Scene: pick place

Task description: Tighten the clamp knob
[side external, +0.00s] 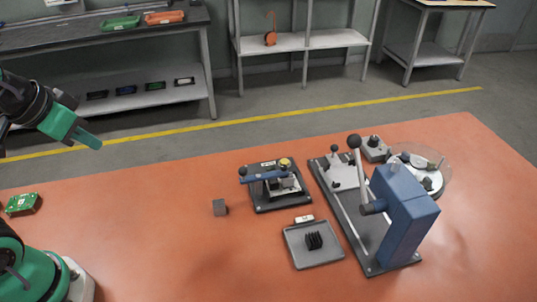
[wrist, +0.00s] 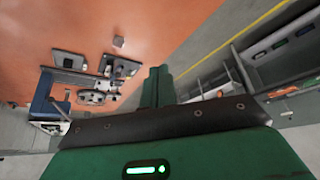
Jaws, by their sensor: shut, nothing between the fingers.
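The clamp fixture sits on a dark base plate (side external: 262,206) near the middle of the orange table, with a blue bar across it. A brass-yellow knob (side external: 285,163) stands on top of the clamp, and a black ball (side external: 242,171) is at the bar's left end. The fixture also shows small in the wrist view (wrist: 122,68), where the knob is too small to make out. My gripper (side external: 90,140) is at the far left, raised and well apart from the clamp. Its green fingers (wrist: 158,85) are together and empty.
A grey cube (side external: 220,207) lies left of the clamp. A grey tray (side external: 318,257) with black parts lies in front. A tall blue lever press (side external: 405,215) stands to the right, by a round dial plate (side external: 440,163).

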